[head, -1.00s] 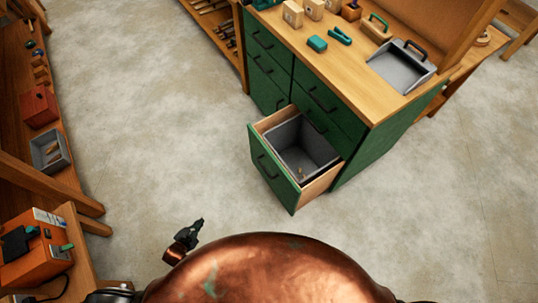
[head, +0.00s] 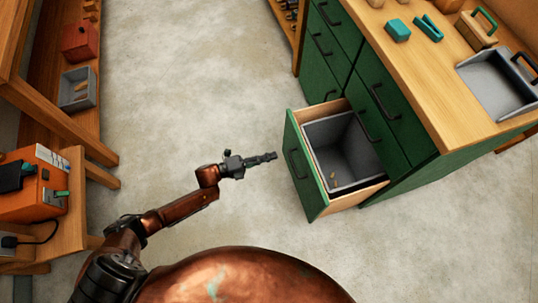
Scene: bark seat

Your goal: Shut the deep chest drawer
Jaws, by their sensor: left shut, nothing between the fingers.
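The deep chest drawer (head: 309,181) stands pulled out from the green chest (head: 408,128), at the bottom of its right-hand column. It has a green front with a dark handle, pale wooden sides and a grey bin (head: 341,146) inside with a small tan item in it. My left gripper (head: 273,156) is shut and empty. It points right, toward the drawer front, with a small gap of floor between them in the picture. My right gripper is not in view.
On the left stand a wooden shelf with a grey box (head: 77,88) and a bench with an orange machine (head: 32,187). The concrete floor between is clear.

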